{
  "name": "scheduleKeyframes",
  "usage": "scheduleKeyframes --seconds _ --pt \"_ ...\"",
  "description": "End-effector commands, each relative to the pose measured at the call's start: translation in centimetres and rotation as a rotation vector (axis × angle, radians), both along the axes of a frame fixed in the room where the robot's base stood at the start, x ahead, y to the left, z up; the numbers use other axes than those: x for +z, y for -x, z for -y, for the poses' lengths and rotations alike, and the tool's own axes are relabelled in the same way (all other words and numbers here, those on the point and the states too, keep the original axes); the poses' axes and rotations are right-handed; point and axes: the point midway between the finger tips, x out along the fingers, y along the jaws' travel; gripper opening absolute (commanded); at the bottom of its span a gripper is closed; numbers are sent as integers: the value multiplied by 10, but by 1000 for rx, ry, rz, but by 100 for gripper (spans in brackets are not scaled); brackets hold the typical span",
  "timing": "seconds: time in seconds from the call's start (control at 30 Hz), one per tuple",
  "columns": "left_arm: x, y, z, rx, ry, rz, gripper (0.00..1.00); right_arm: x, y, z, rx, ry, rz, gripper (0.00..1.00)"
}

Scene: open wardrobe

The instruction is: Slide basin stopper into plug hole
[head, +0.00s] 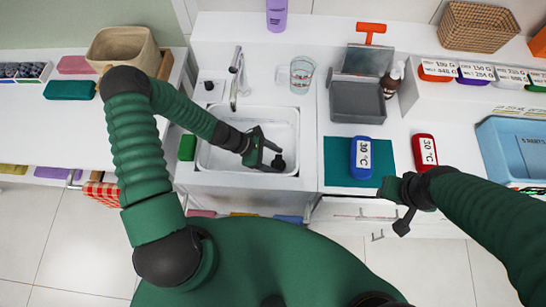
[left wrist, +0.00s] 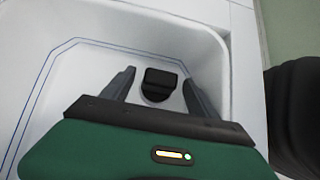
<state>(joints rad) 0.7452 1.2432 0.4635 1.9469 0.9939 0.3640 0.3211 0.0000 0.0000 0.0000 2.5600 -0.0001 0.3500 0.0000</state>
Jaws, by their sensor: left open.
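The white basin (head: 228,158) is sunk in the counter at the centre left of the head view. A black stopper (head: 279,162) is at its right end, and it also shows in the left wrist view (left wrist: 161,80) as a dark block above a rounded dark base. My left gripper (head: 270,150) reaches down into the basin with its fingers apart. In the left wrist view the fingers (left wrist: 158,78) stand on either side of the stopper, with gaps showing. No separate plug hole can be made out. My right gripper (head: 402,205) is over the counter's front edge; its jaw state is unclear.
A tap (head: 236,75) and a small black item (head: 208,86) are behind the basin. A green block (head: 187,147) stands at its left. A glass (head: 301,75), a grey tray (head: 357,102) and a blue box (head: 361,158) on a teal mat (head: 337,172) are to the right.

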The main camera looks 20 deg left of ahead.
Motion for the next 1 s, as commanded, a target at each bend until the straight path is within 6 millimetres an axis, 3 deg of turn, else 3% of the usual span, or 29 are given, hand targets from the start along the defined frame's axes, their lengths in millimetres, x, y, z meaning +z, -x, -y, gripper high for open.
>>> scheduleKeyframes --seconds 0.17,0.63,0.8,1.0 --pt "14 3 -15 0 -4 3 68 -1 0 0 0 0 0 36" --pt "104 27 -100 1 -2 1 68 -3 0 0 0 0 0 36" --pt "118 31 -112 1 0 -1 68 -3 0 0 0 0 0 36" --pt "120 32 -114 1 1 -2 68 -3 0 0 0 0 0 36"
